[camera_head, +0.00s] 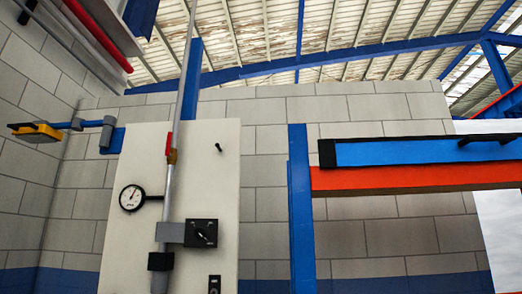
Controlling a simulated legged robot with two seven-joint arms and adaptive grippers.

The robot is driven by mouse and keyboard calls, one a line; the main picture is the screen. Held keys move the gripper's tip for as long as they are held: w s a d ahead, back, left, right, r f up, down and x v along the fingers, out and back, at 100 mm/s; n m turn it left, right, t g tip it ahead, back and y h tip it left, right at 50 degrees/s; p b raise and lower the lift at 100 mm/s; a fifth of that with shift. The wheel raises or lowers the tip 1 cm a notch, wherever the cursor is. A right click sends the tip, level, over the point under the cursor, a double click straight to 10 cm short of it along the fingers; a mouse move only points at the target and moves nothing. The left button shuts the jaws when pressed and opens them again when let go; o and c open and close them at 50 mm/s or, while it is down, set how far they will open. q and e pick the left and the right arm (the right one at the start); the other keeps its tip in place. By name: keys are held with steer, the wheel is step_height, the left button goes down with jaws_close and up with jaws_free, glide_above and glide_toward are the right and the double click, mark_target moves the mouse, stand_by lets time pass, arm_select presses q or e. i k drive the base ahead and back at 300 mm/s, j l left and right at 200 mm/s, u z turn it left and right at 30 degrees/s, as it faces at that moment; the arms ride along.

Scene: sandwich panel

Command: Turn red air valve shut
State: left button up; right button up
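The red air valve (171,150) sits on a grey vertical pipe (167,205) in front of a pale panel (215,150). Its narrow red handle points upward, along the pipe, and a small yellowish part shows at its base. A round white gauge (132,198) is on the left of the pipe below the valve. A dark box with a knob (202,233) is on the right of the pipe, lower down. Neither of my grippers is in this view.
A blue post (300,210) stands right of the panel, beside a blue beam (420,151) and an orange beam (415,177). A red pipe (98,33) runs overhead at upper left.

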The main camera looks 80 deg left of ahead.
mark_target(168, 145)
steer(key=u, duration=3.25)
steer(key=i+z, duration=0.15)
steer(key=i, duration=0.7)
